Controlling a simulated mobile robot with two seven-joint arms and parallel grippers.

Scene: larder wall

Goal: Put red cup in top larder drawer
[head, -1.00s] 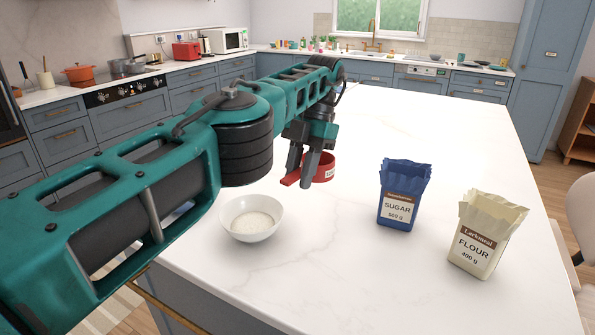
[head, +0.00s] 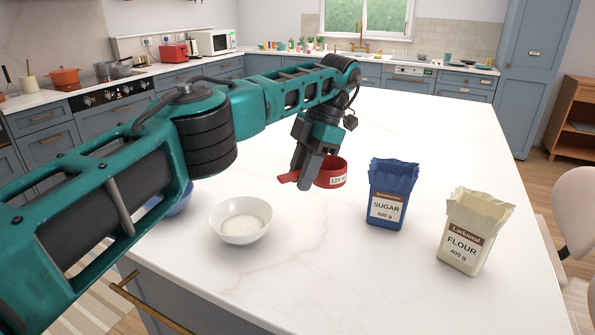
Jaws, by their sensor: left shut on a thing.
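The red cup (head: 331,176) is a small round measuring cup with a short flat handle and a white label. In the head view it is over the white island counter, left of the blue sugar bag. My left gripper (head: 303,181) is shut on the red cup at its handle, fingers pointing down. The cup is upright; how far it is above the counter is hard to tell. No drawer marked as the top larder drawer can be made out. My right gripper is not in view.
A white bowl of white grains (head: 241,219) stands left of the cup. The sugar bag (head: 388,194) and a cream flour bag (head: 474,232) stand to the right. A blue bowl (head: 178,201) is partly hidden behind my left arm.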

